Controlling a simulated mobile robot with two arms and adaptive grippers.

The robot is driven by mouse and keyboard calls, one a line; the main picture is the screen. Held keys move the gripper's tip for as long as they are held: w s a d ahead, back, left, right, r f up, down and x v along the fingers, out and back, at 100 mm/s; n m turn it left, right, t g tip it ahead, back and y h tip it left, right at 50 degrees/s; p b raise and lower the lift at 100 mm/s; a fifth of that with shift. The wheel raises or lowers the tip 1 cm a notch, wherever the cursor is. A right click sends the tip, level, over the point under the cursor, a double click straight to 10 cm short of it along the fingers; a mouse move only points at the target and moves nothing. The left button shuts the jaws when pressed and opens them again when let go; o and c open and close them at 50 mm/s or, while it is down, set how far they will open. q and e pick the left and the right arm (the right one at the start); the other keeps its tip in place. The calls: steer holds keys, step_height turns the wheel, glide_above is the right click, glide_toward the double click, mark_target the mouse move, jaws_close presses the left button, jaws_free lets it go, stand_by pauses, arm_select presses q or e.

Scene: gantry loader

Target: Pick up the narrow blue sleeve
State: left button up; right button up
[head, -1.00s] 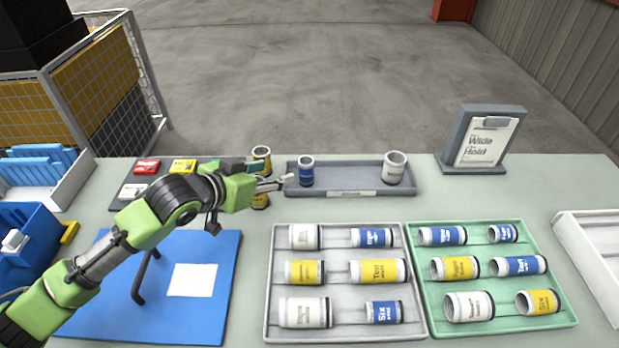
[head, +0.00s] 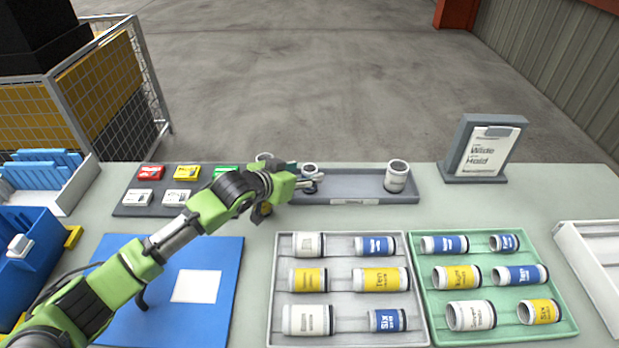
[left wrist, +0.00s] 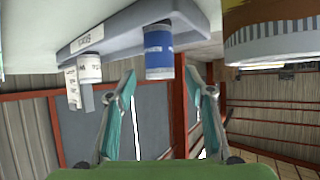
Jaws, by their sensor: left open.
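A narrow blue sleeve (head: 310,168) stands upright at the left end of the long grey tray (head: 353,172); in the head view my gripper hides most of it. My left gripper (head: 316,180) is open at this sleeve. In the left wrist view, the picture is upside down and the blue sleeve (left wrist: 158,52) shows between the two open fingers (left wrist: 165,95), near their tips. Whether the fingers touch it cannot be told. Other blue sleeves lie in the light grey rack (head: 338,340) and the green rack (head: 500,338). My right gripper is not in view.
A wider white sleeve (head: 397,178) stands at the grey tray's right end. A yellow-banded sleeve (left wrist: 270,22) is close beside my left gripper. A sign stand (head: 484,148) is at the back right. Free table lies between the grey tray and racks.

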mark_target(308, 170)
arm_select(q)
steer(key=shift+x, duration=1.15)
steer(key=c, duration=1.3)
steer(key=shift+r, duration=0.1)
jaws_close()
